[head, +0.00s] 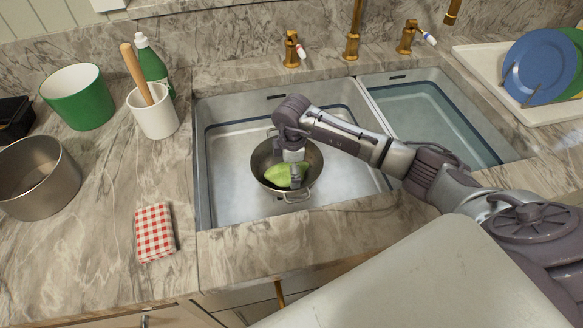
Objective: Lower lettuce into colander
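A metal colander (312,158) with side handles stands in the left sink basin. The green lettuce (277,176) shows within the colander's rim; I cannot tell whether it touches the bottom. My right gripper (294,172) points down over the colander, with its near finger against the front of the lettuce and the lettuce between its fingers. The far finger is hidden. My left gripper is out of view.
The left basin (230,205) is otherwise clear; the right basin (430,110) holds water. Gold taps (352,40) stand behind. On the left counter are a green pot (80,100), a white utensil holder (153,115), a steel pot (40,185) and a checked cloth (154,233).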

